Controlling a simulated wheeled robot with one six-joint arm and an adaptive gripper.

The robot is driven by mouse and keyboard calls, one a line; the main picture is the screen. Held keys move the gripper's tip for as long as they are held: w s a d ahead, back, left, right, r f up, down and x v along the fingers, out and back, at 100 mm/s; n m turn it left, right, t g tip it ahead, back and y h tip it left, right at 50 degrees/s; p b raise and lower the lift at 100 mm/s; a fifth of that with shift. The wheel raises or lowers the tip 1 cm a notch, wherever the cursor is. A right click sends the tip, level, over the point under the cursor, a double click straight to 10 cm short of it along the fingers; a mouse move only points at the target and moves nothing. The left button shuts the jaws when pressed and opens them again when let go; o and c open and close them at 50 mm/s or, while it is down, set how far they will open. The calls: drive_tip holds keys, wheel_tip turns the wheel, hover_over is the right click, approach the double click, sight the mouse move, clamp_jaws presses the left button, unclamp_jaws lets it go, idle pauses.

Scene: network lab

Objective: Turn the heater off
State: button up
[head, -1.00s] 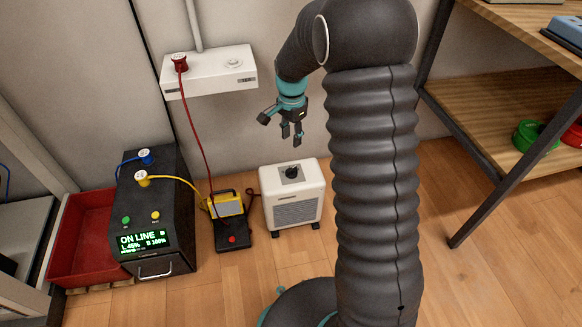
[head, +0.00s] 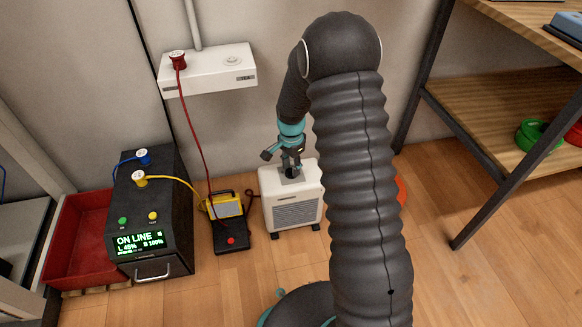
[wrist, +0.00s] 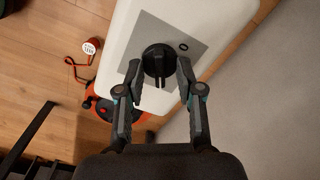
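The heater (head: 291,207) is a small white box with a front grille, standing on the floor against the wall. Its black knob (wrist: 157,62) sits on a grey plate on the white top in the wrist view. My gripper (head: 291,166) is right over the heater's top in the head view. In the wrist view its two fingers (wrist: 158,74) stand apart, one on each side of the knob. I cannot tell whether they touch it. In the head view the knob is mostly hidden by my gripper.
A white wall outlet box (head: 208,70) with a red plug hangs above. A yellow device (head: 226,206) on a black base stands left of the heater, beside a black power unit (head: 150,215) and a red bin (head: 75,262). A shelf (head: 500,118) stands at right.

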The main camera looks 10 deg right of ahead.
drive_tip(key=shift+f, duration=0.1)
clamp_jaws()
drive_tip(key=shift+n, duration=0.3)
drive_tip(key=n, duration=1)
drive_tip(key=shift+p, duration=0.3)
drive_tip(key=n, duration=1.2)
drive_tip(key=shift+n, duration=0.4)
